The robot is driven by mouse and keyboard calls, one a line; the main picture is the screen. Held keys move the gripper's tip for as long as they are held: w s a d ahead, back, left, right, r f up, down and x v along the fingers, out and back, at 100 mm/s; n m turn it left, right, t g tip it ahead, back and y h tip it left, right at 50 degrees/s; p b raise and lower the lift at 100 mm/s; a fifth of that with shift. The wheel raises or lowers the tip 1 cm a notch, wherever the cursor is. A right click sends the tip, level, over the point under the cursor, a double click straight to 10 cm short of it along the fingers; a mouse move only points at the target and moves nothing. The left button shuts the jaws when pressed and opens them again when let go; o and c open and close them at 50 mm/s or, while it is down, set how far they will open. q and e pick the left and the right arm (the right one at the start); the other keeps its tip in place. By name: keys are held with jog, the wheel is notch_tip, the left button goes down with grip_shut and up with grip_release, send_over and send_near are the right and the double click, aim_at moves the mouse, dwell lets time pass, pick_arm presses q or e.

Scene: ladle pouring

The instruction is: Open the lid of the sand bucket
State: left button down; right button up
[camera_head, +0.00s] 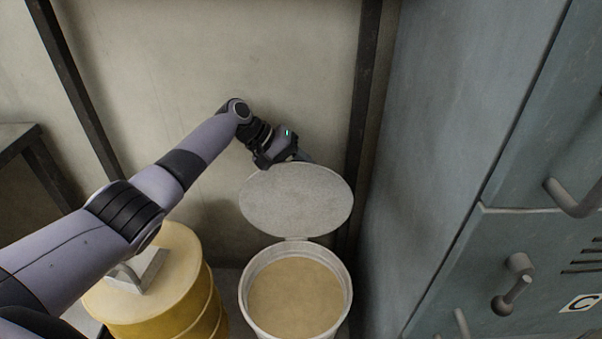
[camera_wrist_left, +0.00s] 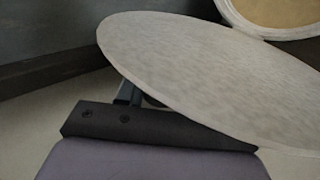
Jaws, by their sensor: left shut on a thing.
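The sand bucket (camera_head: 247,296) is a white round tub with tan sand (camera_head: 296,296) inside, at the bottom centre of the head view. Its round pale lid (camera_head: 296,200) stands raised at the back rim, and the bucket mouth is uncovered. My left gripper (camera_head: 300,158) is at the lid's far upper edge, shut on the lid. In the left wrist view the lid (camera_wrist_left: 215,75) fills the middle and hides most of the fingers. The bucket rim (camera_wrist_left: 236,18) shows at the top right there. My right gripper is not in view.
A yellow drum (camera_head: 190,290) with a grey metal piece (camera_head: 137,272) on top stands left of the bucket. A blue-grey locker (camera_head: 440,130) with handles stands close on the right. A wall (camera_head: 220,60) with dark posts is behind the lid.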

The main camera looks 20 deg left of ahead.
pick_arm(q)
jog(key=shift+d, duration=0.1)
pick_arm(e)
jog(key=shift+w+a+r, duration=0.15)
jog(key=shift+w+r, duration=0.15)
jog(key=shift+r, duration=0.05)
pick_arm(q)
jog(key=c, duration=0.8)
grip_release()
jog(key=shift+w+f, duration=0.1)
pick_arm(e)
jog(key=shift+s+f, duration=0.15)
pick_arm(q)
jog(key=p+v, duration=0.2)
jog(key=v, duration=0.5)
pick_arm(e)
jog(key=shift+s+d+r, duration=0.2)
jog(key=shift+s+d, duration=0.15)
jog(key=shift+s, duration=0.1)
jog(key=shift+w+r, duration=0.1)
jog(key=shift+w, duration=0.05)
